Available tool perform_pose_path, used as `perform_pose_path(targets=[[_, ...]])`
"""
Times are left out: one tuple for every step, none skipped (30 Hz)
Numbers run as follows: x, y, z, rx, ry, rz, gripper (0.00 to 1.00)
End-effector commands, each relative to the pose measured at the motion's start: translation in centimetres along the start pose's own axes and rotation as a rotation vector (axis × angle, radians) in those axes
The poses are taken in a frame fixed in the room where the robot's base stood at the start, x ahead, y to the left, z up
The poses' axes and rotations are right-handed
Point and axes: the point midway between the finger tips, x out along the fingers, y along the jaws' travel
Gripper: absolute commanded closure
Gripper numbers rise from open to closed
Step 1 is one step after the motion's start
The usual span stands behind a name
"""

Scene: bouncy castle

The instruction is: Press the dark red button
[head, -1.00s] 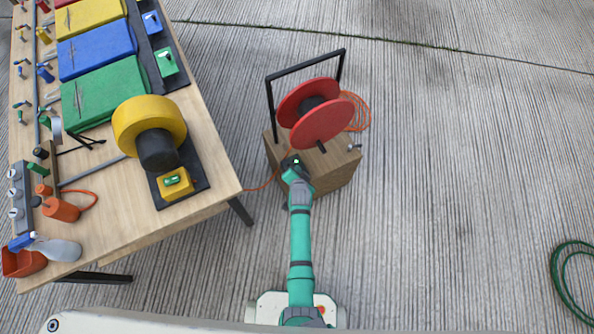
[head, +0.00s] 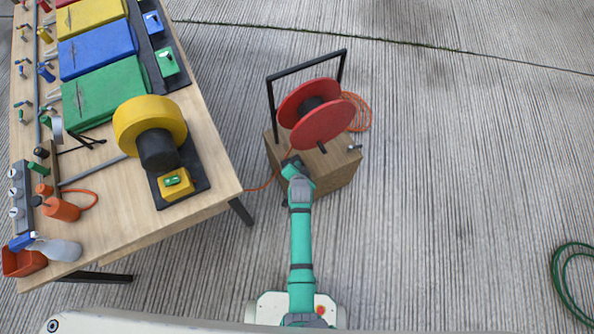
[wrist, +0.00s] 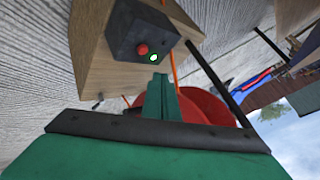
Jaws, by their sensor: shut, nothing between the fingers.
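The dark red button (wrist: 142,48) is a small round knob on a dark box (wrist: 140,32) in the wrist view. The box is fixed to a wooden block (wrist: 92,62), and a lit green lamp (wrist: 154,58) sits beside the button. My gripper (wrist: 160,82) is shut and empty, its teal fingers pointing at the box face just below the lamp in the picture. I cannot tell whether the tips touch the box. In the head view my gripper (head: 292,163) is at the block's left side; the button is hidden there.
A red cable reel (head: 333,124) in a black frame (head: 270,100) stands on the block (head: 335,165). An orange cable runs left to a workbench (head: 214,182) with a yellow blower (head: 130,128) and yellow switch box (head: 184,186). The concrete floor on the right is mostly clear.

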Motion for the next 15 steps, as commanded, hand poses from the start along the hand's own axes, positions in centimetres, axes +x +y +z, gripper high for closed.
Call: perform_pose_path(targets=[[-0.3, -0.2, -0.3, 0.001, 0.002, 0.000, 1.00], [-0.5, -0.3, -0.4, 0.001, 0.001, 0.000, 1.00], [-0.7, -0.4, -0.6, 0.001, 0.001, 0.001, 1.00], [-0.9, -0.5, -0.7, 0.001, 0.002, 0.001, 1.00], [-1.0, -0.6, -0.8, 0.001, 0.002, 0.001, 1.00], [-1.2, -0.7, -0.9, 0.001, 0.002, 0.001, 1.00], [-1.2, -0.8, -0.9, 0.001, 0.001, 0.001, 1.00], [-1.3, -0.8, -1.0, 0.001, 0.001, 0.002, 1.00], [-1.3, -0.8, -1.0, 0.001, 0.000, 0.002, 1.00], [-1.4, -0.8, -1.0, 0.001, 0.000, 0.002, 1.00], [-1.4, -0.8, -1.0, 0.001, 0.000, 0.002, 1.00], [-1.4, -0.8, -1.1, 0.002, 0.001, 0.003, 1.00], [-1.4, -0.8, -1.1, 0.003, 0.001, 0.003, 1.00], [-1.4, -0.7, -1.1, 0.003, 0.002, 0.003, 1.00], [-1.4, -0.7, -1.2, 0.004, 0.002, 0.004, 1.00]])
